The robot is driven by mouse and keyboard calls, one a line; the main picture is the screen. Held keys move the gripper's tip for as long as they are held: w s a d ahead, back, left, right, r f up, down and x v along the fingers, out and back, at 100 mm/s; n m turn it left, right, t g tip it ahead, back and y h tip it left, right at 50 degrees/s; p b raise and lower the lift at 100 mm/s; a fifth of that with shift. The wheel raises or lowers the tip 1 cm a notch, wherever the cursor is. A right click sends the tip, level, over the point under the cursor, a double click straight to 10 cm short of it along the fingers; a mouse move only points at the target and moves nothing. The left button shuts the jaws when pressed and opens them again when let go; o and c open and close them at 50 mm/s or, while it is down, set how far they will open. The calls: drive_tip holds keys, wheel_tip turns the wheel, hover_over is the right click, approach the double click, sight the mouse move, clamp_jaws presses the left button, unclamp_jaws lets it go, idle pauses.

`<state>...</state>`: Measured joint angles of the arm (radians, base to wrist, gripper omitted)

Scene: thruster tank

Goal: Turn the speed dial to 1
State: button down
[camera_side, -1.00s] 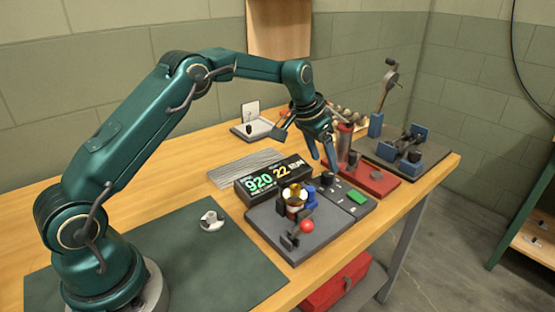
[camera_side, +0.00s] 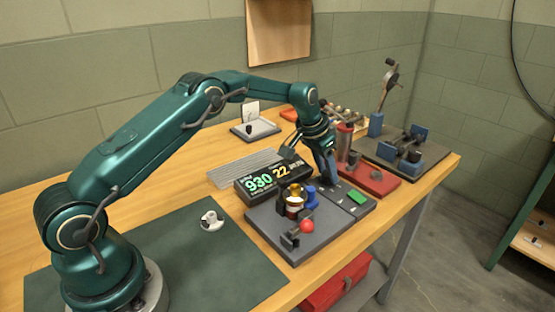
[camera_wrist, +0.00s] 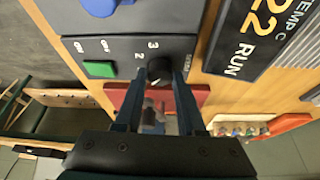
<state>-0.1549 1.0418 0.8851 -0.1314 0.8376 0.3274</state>
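The speed dial is a black round knob (camera_wrist: 160,70) on a dark grey control panel (camera_wrist: 118,48). The numerals 3 and 2 show beside it in the wrist view; no 1 is visible there, and its pointer is too small to read surely. My gripper (camera_wrist: 159,74) is down over the panel, with one finger on each side of the knob. The fingers look open around it; firm contact cannot be made out. In the side view my gripper (camera_side: 330,178) hides the knob.
A green switch (camera_side: 357,196) sits on the same panel. A display box (camera_side: 272,180) reading 930 and 22 stands close on the left. A tank base with a red ball lever (camera_side: 307,226) is in front. A red tray (camera_side: 378,181) lies just behind.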

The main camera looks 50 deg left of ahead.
sight(317, 184)
drive_tip(key=shift+a+m+h, duration=0.1)
drive_tip(key=shift+m+h, duration=0.8)
drive_tip(key=shift+m, duration=1.3)
drive_tip(key=c, duration=0.5)
unclamp_jaws()
drive_tip(key=shift+r, duration=0.1)
drive_tip(key=shift+v, duration=2.5)
drive_tip(key=shift+w, duration=0.1)
